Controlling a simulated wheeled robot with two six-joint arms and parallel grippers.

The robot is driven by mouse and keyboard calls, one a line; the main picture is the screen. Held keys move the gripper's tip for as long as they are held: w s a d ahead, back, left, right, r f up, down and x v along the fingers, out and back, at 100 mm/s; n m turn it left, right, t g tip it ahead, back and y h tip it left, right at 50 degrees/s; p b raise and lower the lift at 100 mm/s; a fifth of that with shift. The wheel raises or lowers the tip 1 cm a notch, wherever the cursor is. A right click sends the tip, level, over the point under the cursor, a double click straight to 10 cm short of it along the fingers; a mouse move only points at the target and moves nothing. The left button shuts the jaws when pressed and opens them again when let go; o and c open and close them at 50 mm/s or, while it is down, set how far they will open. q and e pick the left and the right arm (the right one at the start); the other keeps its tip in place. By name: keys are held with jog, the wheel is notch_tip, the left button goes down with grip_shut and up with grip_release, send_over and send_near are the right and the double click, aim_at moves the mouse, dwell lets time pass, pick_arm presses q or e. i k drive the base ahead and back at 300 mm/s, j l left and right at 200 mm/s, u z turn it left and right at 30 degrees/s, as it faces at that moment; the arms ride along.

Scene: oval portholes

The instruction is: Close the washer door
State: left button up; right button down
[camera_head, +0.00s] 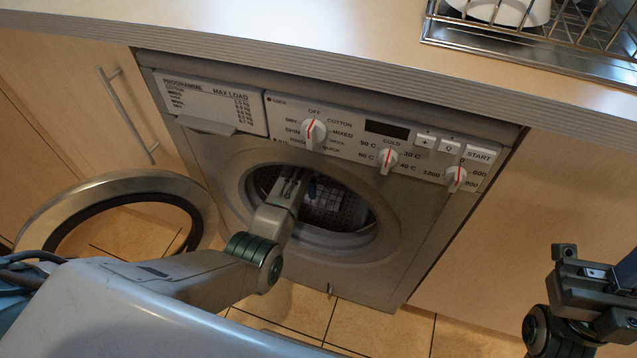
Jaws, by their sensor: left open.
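The washer (420,215) stands under the counter, its round drum opening (395,232) facing me. The washer door (195,190), a metal ring around a see-through middle, hangs wide open to the left of the opening. My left arm crosses in front of the door's lower right side. My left gripper (293,178) is open, at the drum opening; its exact depth is hard to tell. Something pale and checked (328,197) with a bit of blue shows inside the drum behind it. My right gripper (585,275) is at the lower right, partly cut off, away from the washer; its jaw state is unclear.
A wooden counter (250,30) overhangs the washer, with a wire dish rack (545,35) at the upper right. The control panel (380,140) has protruding knobs. A cabinet with a bar handle (127,115) stands left, behind the door. Tiled floor (370,330) lies clear in front.

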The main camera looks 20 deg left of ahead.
aim_at(77, 204)
jog(key=k, duration=1)
